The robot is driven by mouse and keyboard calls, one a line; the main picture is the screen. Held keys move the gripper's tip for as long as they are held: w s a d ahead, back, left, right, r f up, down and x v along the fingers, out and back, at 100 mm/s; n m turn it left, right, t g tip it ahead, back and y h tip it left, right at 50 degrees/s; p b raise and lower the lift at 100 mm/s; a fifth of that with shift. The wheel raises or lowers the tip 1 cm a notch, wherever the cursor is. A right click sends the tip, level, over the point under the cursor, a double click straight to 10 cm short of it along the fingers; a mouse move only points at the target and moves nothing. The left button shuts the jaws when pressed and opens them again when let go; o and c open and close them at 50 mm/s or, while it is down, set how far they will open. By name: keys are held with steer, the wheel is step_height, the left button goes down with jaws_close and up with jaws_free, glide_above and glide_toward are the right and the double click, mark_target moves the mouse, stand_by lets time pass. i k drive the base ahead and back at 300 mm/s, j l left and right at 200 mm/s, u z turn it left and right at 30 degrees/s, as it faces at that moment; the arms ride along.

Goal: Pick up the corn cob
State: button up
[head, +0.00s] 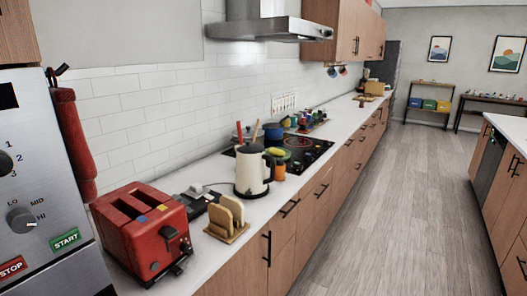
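A small yellow-green thing (279,151) shows just behind the cream kettle, at the near edge of the cooktop. It may be the corn cob, but it is too small and partly hidden to tell. No other thing in view looks clearly like a corn cob. My gripper is not in view.
A white counter (207,277) runs along the left wall. It holds a red toaster (143,236), a toast rack (228,218), a cream kettle (252,171), an orange bottle (279,172) and a black cooktop (309,151). The wooden floor (405,200) is clear; an island (507,170) stands right.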

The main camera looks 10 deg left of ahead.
mark_target(272, 150)
steer(key=i+l+u, duration=0.35)
steer(key=i, duration=0.15)
steer(key=i+l+u, duration=0.7)
steer(key=i+l, duration=0.25)
steer(key=i+l+u, duration=0.1)
steer(key=i+l, duration=0.2)
steer(key=i+l+u, duration=0.15)
steer(key=l, duration=0.25)
steer(key=i+l+u, duration=0.15)
steer(key=i+l, duration=0.2)
steer(key=i+l+u, duration=0.15)
steer(key=l, duration=0.3)
steer(key=i+l+u, duration=0.1)
steer(key=i+l, duration=0.15)
steer(key=l, duration=0.15)
steer(key=i+l+u, duration=0.15)
steer(key=l, duration=0.3)
